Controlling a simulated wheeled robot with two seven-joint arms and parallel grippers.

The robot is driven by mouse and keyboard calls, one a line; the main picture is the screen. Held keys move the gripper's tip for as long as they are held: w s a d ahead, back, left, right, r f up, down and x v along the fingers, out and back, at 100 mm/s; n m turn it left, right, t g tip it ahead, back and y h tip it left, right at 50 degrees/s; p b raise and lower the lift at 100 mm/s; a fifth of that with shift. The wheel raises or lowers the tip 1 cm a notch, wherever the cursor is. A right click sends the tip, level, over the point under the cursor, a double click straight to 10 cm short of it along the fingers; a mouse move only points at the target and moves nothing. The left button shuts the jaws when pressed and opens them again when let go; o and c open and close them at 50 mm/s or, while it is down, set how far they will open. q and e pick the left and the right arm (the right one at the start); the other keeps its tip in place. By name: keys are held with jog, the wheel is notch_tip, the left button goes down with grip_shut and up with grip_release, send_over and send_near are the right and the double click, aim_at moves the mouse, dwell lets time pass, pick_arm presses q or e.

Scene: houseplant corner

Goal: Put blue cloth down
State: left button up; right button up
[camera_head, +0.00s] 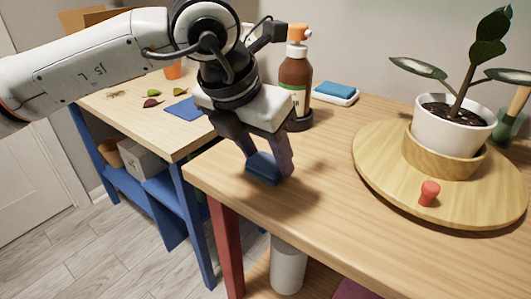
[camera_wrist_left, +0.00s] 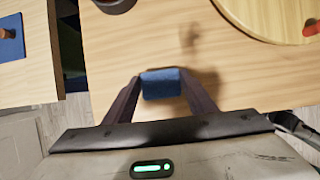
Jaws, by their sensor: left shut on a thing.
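My left gripper (camera_head: 266,158) is over the left end of the wooden table (camera_head: 330,170), pointing down. It is shut on the blue cloth (camera_head: 263,168), which is a small folded block between the fingertips. In the left wrist view the cloth (camera_wrist_left: 161,84) sits between both fingers (camera_wrist_left: 160,92), with the tabletop (camera_wrist_left: 160,40) behind it. The cloth is at or just above the tabletop; I cannot tell if it touches. My right gripper is not in view.
A brown spray bottle (camera_head: 295,75) stands behind the gripper, beside a blue sponge on a white dish (camera_head: 335,97). A round wooden board (camera_head: 375,165) holds a potted plant (camera_head: 450,125) and a red peg (camera_head: 429,193). The tabletop between gripper and board is clear.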

pick_arm(q)
jog(key=shift+f, duration=0.15)
jog(key=o, duration=1.2)
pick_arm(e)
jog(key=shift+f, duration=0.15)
pick_arm(q)
jog(key=shift+r, duration=0.2)
jog(key=p+v, duration=0.1)
jog(key=v, duration=1.1)
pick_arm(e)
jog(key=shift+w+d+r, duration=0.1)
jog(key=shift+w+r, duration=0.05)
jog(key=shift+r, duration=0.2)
